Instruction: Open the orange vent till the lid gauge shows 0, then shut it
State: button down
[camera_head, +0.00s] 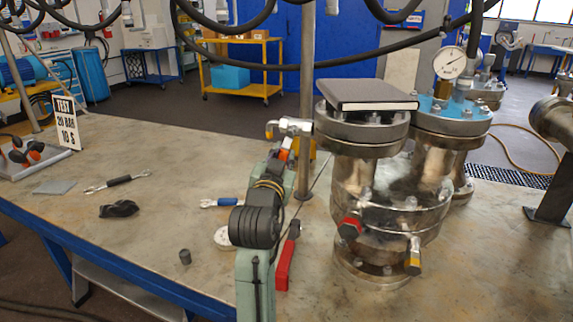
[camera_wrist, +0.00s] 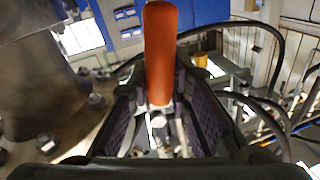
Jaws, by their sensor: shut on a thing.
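The orange vent handle (camera_wrist: 160,50) stands between my fingers in the wrist view, its lower end between the dark pads. My gripper (camera_wrist: 161,92) is shut on it. In the head view a small patch of orange (camera_head: 295,146) shows at the far end of my arm, under a silver fitting (camera_head: 289,128); my arm hides most of the grip there. The lid gauge (camera_head: 450,62) is a white round dial above the blue lid (camera_head: 452,117) of the rear vessel. Its dark needle shows, but its reading is too small to tell.
A dark flat book-like object (camera_head: 367,93) lies on the front vessel (camera_head: 390,190). That vessel has a red-capped valve (camera_head: 350,226) and a yellow-capped one (camera_head: 413,262). A metal post (camera_head: 307,90) stands beside my arm. Spanners and a red tool (camera_head: 287,262) lie on the bench.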

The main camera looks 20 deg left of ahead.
jog(key=m+b, duration=0.1)
jog(key=a+m+b, duration=0.1)
jog(key=m+b, duration=0.1)
jog(key=a+m+t+b, duration=0.1)
jog(key=m, duration=0.1)
jog(key=shift+a+r, duration=0.1)
jog(key=shift+r, duration=0.15)
jog(key=shift+w+a+r+m+t+h+b, duration=0.15)
jog(key=shift+a+r+m+h+b, duration=0.4)
jog(key=shift+m+b, duration=1.3)
jog(key=shift+s+a+r+m+t+h+b, duration=0.15)
jog(key=shift+r+m+h+b, duration=0.75)
jog(key=shift+m, duration=1.5)
jog(key=shift+w+a+r+m+t+h+b, duration=0.15)
jog(key=shift+a+r+m+h+b, duration=0.25)
jog(key=shift+r+m+b, duration=1.1)
jog(key=shift+f+m, duration=0.35)
jog(key=shift+m, duration=0.4)
jog(key=c, duration=1.5)
grip_release()
jog(key=shift+o, duration=0.2)
jog(key=s+f, duration=0.2)
jog(key=s, duration=1)
jog(key=shift+a+f, duration=0.2)
